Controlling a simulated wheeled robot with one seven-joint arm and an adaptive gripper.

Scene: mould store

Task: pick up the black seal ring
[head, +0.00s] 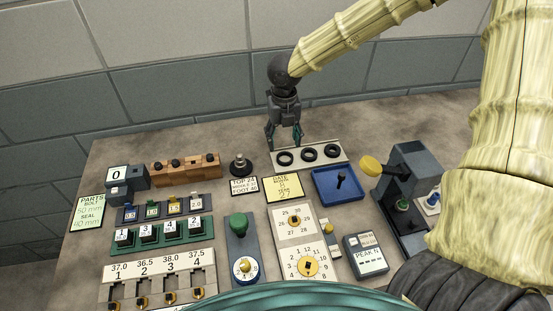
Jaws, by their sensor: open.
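Several black rings that look like seal rings lie in a row on a pale rectangular plate (334,161) at the back of the table. The left ring (285,158) is nearest to my gripper, with a middle ring (308,154) and a right ring (332,151) beside it. My gripper (284,142) points down with its teal-tipped fingers apart and nothing seen between them. In the picture it is just above the left ring; I cannot tell the exact height. All the rings show whole.
A blue tray (326,196) holding a dark part lies in front of the plate. A dark knob (240,164) stands left of the gripper, beside a wooden block (186,172). Bare tabletop lies behind the plate.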

